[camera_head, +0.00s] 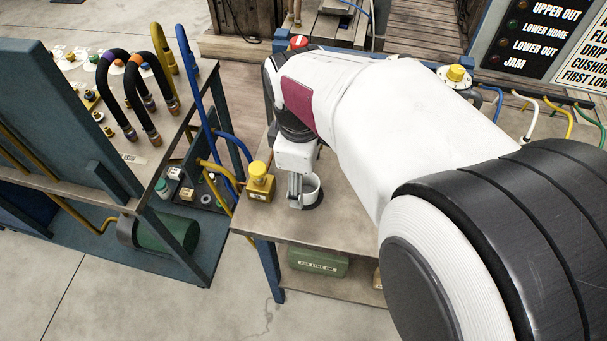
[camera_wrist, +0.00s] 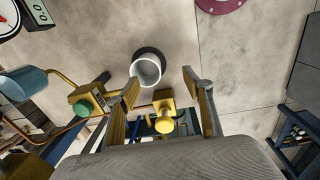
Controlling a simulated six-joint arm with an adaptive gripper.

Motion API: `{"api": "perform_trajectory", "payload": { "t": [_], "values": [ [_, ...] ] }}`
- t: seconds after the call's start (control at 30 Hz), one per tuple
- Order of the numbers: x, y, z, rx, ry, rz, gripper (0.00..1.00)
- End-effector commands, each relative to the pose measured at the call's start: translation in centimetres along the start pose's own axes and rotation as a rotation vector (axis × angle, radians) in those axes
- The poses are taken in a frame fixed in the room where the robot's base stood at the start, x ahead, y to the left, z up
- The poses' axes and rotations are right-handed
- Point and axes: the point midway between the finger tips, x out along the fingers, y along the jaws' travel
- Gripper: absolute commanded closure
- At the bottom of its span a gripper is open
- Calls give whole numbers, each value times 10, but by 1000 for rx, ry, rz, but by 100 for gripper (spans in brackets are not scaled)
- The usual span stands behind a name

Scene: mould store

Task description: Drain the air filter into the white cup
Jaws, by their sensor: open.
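The white cup (camera_head: 313,187) stands upright on the bench, on a dark round patch. In the wrist view the cup (camera_wrist: 148,70) is just beyond my fingertips; its inside looks empty. My gripper (camera_head: 296,188) points down beside the cup's left side in the head view. In the wrist view my gripper (camera_wrist: 161,82) has its two fingers wide apart with nothing held. A yellow block with a yellow knob (camera_head: 260,182) stands left of the cup. A yellow knob (camera_wrist: 165,123) shows between the fingers. I cannot tell which part is the air filter.
A teal cylinder (camera_wrist: 27,84) with a brass pipe and a green knob (camera_wrist: 82,109) show left of my fingers. The hose rack (camera_head: 120,150) stands left of the bench (camera_head: 290,225). My arm hides much of the bench. A sign panel (camera_head: 535,40) stands at the back right.

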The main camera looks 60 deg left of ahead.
Motion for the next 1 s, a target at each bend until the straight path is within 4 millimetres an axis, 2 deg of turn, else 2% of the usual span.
{"api": "perform_trajectory", "payload": {
  "t": [0.27,1.0],
  "values": [
    [-19,19,0,54,55,42,40],
    [-12,22,3,486,72,25,40]
  ]
}}
